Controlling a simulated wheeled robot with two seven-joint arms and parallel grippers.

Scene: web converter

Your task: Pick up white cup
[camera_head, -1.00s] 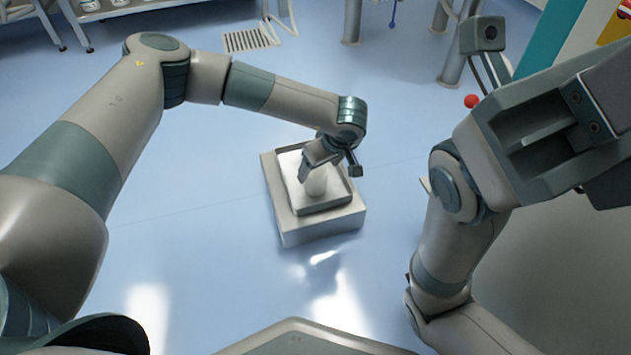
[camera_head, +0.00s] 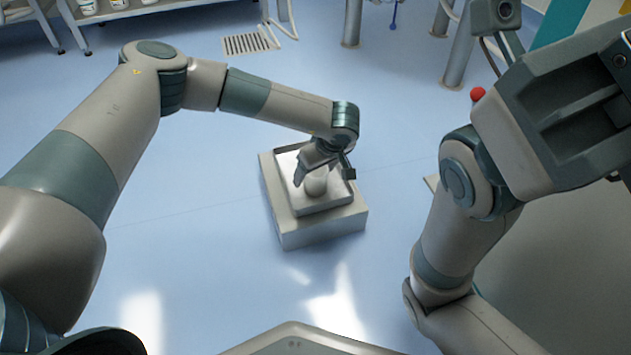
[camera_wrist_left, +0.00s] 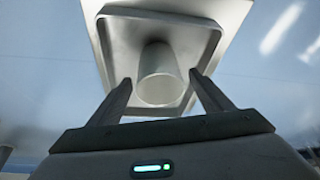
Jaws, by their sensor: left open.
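The white cup (camera_head: 317,183) stands upright on a shallow square tray (camera_head: 328,206) on top of a pale box-shaped stand. It also shows in the left wrist view (camera_wrist_left: 158,76), near the middle of the tray. My left gripper (camera_head: 312,178) is open, right at the cup. In the left wrist view its two fingers (camera_wrist_left: 160,92) spread to either side of the cup's rim, with a gap on both sides. The gripper hides part of the cup's top in the head view. My right arm shows on the right, but its fingertips are not in view.
The pale stand (camera_head: 325,236) sits on the blue floor with clear floor around it. Shelves with small tubs (camera_head: 88,6) stand at the far left. A floor grate (camera_head: 249,43) and metal legs (camera_head: 352,25) are at the back. A red ball (camera_head: 477,94) shows beside my right arm.

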